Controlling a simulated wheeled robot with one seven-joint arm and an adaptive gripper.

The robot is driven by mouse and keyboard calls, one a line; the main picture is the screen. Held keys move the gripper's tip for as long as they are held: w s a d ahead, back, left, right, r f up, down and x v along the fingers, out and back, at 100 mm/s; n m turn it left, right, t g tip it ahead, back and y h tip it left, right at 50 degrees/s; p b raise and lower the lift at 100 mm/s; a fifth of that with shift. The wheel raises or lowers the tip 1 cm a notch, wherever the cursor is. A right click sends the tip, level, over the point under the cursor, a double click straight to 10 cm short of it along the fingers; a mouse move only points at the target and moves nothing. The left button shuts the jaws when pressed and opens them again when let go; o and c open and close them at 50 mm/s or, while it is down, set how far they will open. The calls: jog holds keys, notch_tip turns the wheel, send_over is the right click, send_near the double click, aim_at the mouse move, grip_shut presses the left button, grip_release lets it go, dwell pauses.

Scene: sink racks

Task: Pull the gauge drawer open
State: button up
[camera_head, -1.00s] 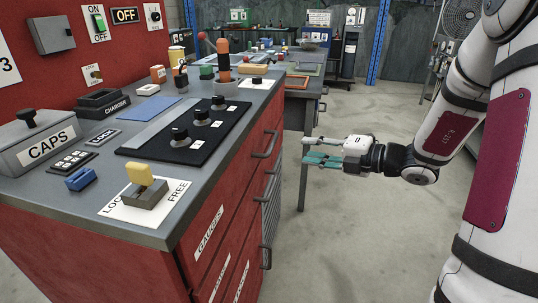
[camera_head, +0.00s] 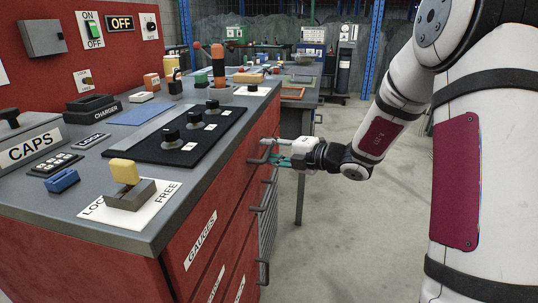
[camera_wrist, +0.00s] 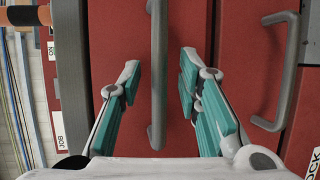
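The cabinet's red drawer front labelled GAUGES (camera_head: 200,241) is closed, flush below the grey countertop. A grey bar handle (camera_head: 261,152) is on the upper red front, at my gripper (camera_head: 272,156). In the wrist view a grey bar handle (camera_wrist: 158,75) runs upright between the two teal-padded fingers of my gripper (camera_wrist: 158,78). The fingers are open, one on each side of the bar, with a visible gap on both sides. Whether this handle belongs to the GAUGES front is hard to tell from the labels.
Another handle (camera_wrist: 277,70) is to the right in the wrist view; lower handles (camera_head: 263,272) show in the head view. The countertop (camera_head: 150,222) holds a yellow-lever LOCK/FREE switch (camera_head: 128,185) and a black knob panel (camera_head: 180,137). The floor (camera_head: 335,220) right of the cabinet is clear.

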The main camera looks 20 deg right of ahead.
jog(key=shift+w+a, duration=0.25)
jog(key=shift+w, duration=0.05)
grip_shut()
jog(key=shift+d, duration=0.1)
jog(key=s+d+p, duration=0.5)
jog(key=d+p, duration=0.1)
jog(key=d, duration=0.4)
jog(key=s+d+p, duration=0.6)
jog(key=d, duration=0.3)
jog(key=shift+s+d, duration=0.3)
jog(key=shift+d, duration=0.05)
jog(key=shift+f, duration=0.1)
grip_release()
